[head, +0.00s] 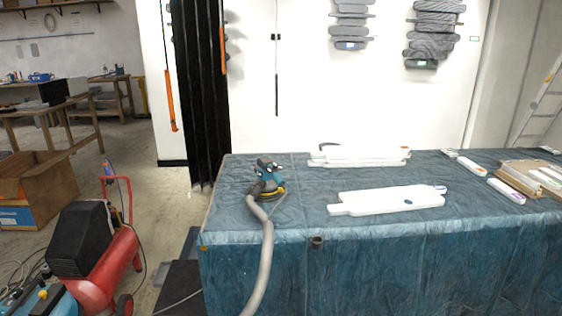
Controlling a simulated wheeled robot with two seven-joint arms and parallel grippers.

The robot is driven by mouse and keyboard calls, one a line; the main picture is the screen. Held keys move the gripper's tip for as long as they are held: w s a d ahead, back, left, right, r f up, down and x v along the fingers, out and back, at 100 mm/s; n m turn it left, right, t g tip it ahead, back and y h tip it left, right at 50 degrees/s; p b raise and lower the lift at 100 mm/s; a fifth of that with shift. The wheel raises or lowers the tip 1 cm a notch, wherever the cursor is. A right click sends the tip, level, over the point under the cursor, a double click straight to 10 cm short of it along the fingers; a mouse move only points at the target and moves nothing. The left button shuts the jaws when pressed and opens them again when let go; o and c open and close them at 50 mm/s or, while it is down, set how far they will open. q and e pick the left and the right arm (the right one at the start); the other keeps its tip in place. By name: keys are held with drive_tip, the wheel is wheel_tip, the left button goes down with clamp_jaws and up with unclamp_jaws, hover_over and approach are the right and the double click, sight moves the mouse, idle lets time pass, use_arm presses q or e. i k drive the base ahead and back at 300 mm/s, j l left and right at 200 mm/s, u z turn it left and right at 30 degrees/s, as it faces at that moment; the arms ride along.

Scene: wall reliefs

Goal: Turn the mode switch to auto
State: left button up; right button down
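A teal and black machine (40,302) sits at the bottom left corner, partly cut off by the frame. A small yellow knob (43,294) shows on it. I cannot tell whether this knob is the mode switch, and no marking such as "auto" is legible. A teal sander (266,181) stands on the blue covered table (300,180), with a grey hose (262,262) hanging from it over the front edge. Neither of my grippers is in view.
A red compressor (105,262) with a black cover stands on the floor beside a cardboard box (38,188). White relief panels (388,200) lie on the table. Dark reliefs (350,22) hang on the wall. Cables run at the lower left. Floor is clear behind the compressor.

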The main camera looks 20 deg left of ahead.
sight(16, 293)
drive_tip(key=k+j, duration=0.1)
drive_tip(key=j, duration=0.6)
drive_tip(key=k+j, duration=0.1)
drive_tip(key=j, duration=0.6)
drive_tip(key=k+j, duration=0.1)
drive_tip(key=j, duration=0.6)
drive_tip(key=k+j, duration=0.1)
drive_tip(key=j, duration=0.6)
drive_tip(key=k+j, duration=0.15)
drive_tip(key=j, duration=0.55)
drive_tip(key=k+j, duration=0.1)
drive_tip(key=j, duration=0.6)
drive_tip(key=k+j, duration=0.1)
drive_tip(key=j, duration=0.6)
drive_tip(key=k+j, duration=0.1)
drive_tip(key=j, duration=0.6)
